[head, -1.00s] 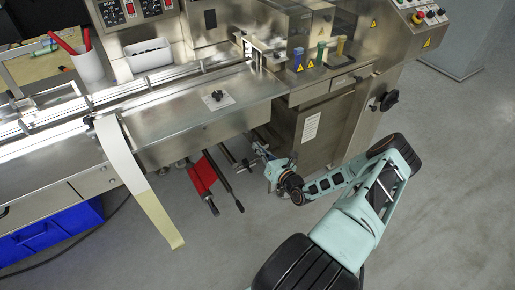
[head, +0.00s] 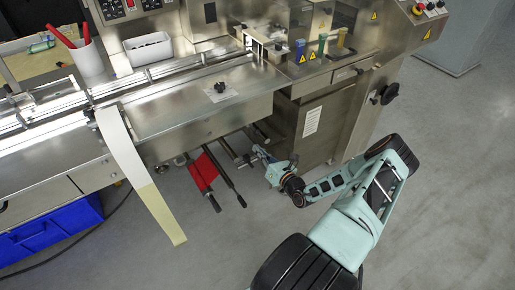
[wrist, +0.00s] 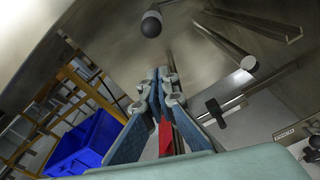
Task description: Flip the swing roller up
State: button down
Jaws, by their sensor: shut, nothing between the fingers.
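Under the machine's front, a dark rod with a black end (head: 227,178) sticks out and slopes down beside a red strip (head: 199,170). It may be the swing roller, but I cannot tell for sure. My gripper (head: 257,151) is just right of these rods, below the machine's front panel. In the wrist view my gripper (wrist: 167,76) has its blue fingers together and holds nothing. The red strip (wrist: 166,138) shows behind and between the fingers. A black ball knob (wrist: 151,24) and a pale-ended rod (wrist: 248,63) lie beyond. Contact with any rod cannot be made out.
A black handle (wrist: 215,111) stands right of the fingers. A blue crate (head: 48,229) sits under the machine at left. A pale paper web (head: 130,160) hangs down the front. The machine cabinet (head: 325,125) is close behind my gripper. Floor at right is open.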

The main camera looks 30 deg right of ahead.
jog(key=s+p, duration=0.1)
jog(key=s, duration=0.9)
jog(key=shift+d+r, duration=0.25)
jog(key=shift+d, duration=0.05)
